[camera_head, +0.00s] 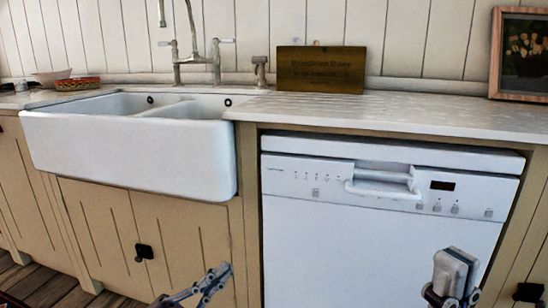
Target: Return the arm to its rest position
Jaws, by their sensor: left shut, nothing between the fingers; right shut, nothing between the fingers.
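My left gripper (213,283) is low in the head view, in front of the wooden cabinet door below the sink. It is shut and empty. My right gripper (456,272) is at the bottom right, in front of the white dishwasher (340,240). It is shut and empty, pointing upward. Most of both arms lies below the picture's lower edge. Neither gripper visibly touches anything.
A white double sink (130,150) juts out at the left. A pale counter (400,115) runs along the wall with a wooden sign (320,70), a framed picture (520,55) and a faucet (193,50). Wooden floor (40,285) shows at lower left.

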